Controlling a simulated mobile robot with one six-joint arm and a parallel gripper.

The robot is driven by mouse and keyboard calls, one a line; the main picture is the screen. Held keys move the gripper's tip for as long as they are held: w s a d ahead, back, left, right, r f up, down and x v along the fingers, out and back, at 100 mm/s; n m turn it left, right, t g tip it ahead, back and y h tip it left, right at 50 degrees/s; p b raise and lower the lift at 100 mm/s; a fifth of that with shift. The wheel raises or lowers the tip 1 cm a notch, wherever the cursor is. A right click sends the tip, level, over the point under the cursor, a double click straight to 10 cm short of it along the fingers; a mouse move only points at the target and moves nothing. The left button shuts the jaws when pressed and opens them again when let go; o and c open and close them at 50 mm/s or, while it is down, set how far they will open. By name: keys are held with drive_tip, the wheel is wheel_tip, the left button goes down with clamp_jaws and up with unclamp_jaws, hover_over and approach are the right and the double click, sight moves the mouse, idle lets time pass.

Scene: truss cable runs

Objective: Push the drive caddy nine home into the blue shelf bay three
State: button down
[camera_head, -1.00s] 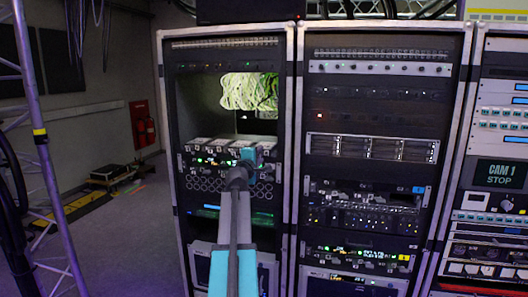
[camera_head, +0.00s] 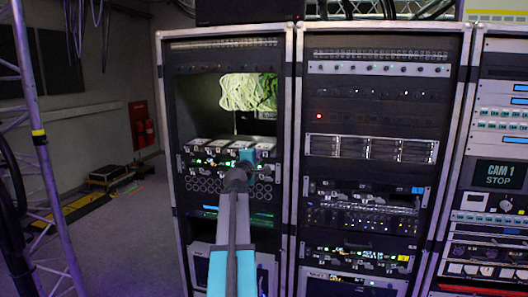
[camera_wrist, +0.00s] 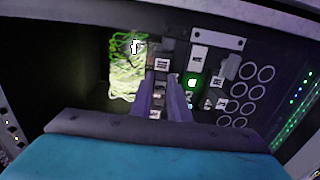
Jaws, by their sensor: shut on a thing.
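My gripper shows in the wrist view (camera_wrist: 161,98), its two fingers reaching away toward the front of a rack shelf. It is shut on a small drive caddy (camera_wrist: 157,92), of which only a little shows between the fingers. The wrist hides most of the gripper and caddy there. Other caddies show pale tops along this shelf. I cannot read the caddy's number or tell how deep it sits.
Green-lit cables (camera_head: 247,92) hang in the opening above the shelf. A panel of round holes (camera_wrist: 241,92) lies beside the caddies in the wrist view. A second rack (camera_head: 370,95) stands close on the right. The floor to the left (camera_head: 130,235) is open.

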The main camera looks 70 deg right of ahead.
drive_tip(key=shift+a+r, duration=0.1)
drive_tip(key=shift+a, duration=0.7)
idle(0.4)
drive_tip(key=a, duration=0.9)
drive_tip(key=shift+s+a, duration=0.3)
drive_tip(key=shift+a, duration=0.1)
idle(0.5)
drive_tip(key=shift+r, duration=0.1)
drive_tip(key=shift+s+a, duration=0.1)
drive_tip(key=shift+a, duration=1.9)
drive_tip(key=shift+s, duration=0.1)
